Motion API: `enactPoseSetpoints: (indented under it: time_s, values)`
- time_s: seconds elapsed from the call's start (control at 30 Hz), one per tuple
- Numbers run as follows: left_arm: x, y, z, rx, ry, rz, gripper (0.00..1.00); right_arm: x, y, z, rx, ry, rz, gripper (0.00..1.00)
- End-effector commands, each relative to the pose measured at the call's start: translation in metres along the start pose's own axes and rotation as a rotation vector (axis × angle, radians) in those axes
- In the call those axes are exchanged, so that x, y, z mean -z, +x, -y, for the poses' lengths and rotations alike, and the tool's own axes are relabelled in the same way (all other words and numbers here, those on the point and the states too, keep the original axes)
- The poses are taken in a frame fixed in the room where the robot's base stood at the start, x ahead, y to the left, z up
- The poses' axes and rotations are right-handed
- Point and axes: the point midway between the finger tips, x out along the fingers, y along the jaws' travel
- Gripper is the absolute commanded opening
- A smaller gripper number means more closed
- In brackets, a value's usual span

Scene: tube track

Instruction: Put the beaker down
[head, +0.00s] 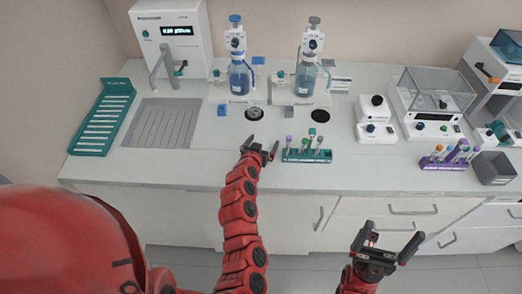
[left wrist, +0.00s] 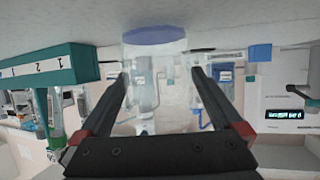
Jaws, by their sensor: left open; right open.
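The clear beaker (head: 254,113) stands on the bench at the front of the left dispenser station, small and seen from above. In the left wrist view, which is upside down, the beaker (left wrist: 154,90) is see-through with a blue band (left wrist: 154,36) at its base, which meets the pale surface. My left gripper (head: 260,152) is open just in front of the beaker, its fingers pointing at it. In the wrist view the beaker lines up between the fingertips; contact cannot be told. My right gripper (head: 388,241) is open and empty before the drawers, below the bench top.
A teal tube rack (head: 307,156) stands close right of my left gripper. Two dispenser bottles (head: 239,78) (head: 306,78) stand behind. A sink tray (head: 162,124) is left; a balance (head: 433,95) and purple rack (head: 447,158) are right. Bench front, centre right, is clear.

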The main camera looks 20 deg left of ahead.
Motion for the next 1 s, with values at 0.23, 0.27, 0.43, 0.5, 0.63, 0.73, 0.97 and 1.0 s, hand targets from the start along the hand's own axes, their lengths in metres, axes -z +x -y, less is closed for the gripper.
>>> enactPoseSetpoints:
  time_s: [0.23, 0.27, 0.43, 0.5, 0.63, 0.73, 0.97, 1.0]
  values:
    - [-0.0006, 0.0005, -0.0002, -0.001, 0.000, 0.001, 0.95, -0.0001, -0.0002, 0.0000, 0.000, 0.000, 0.000, 1.00]
    - [-0.0007, 0.0004, -0.0002, -0.001, 0.000, 0.001, 0.89, -0.0001, -0.0003, 0.0000, 0.000, 0.000, 0.000, 1.00]
    - [-0.0007, 0.0004, -0.0003, -0.001, 0.000, 0.001, 0.59, -0.0001, -0.0002, 0.0000, 0.000, 0.000, 0.000, 1.00]
    - [-0.0006, 0.0004, -0.0004, -0.001, 0.000, 0.001, 0.46, 0.0000, -0.0002, 0.0000, 0.000, 0.000, 0.000, 1.00]
    - [-0.0006, 0.0004, -0.0004, -0.001, 0.000, 0.001, 0.23, 0.0000, -0.0002, 0.0000, 0.000, 0.000, 0.000, 1.00]
    - [-0.0007, 0.0003, -0.0004, -0.001, 0.000, 0.001, 0.19, 0.0000, -0.0002, 0.0000, 0.000, 0.000, 0.000, 1.00]
    - [0.0006, 0.0000, -0.0006, -0.001, 0.001, 0.001, 0.18, -0.0002, -0.0013, 0.0001, 0.000, 0.000, 0.000, 1.00]
    - [0.0017, -0.0004, -0.0007, -0.002, 0.001, 0.000, 0.18, -0.0003, -0.0021, 0.0001, 0.000, 0.000, 0.000, 1.00]
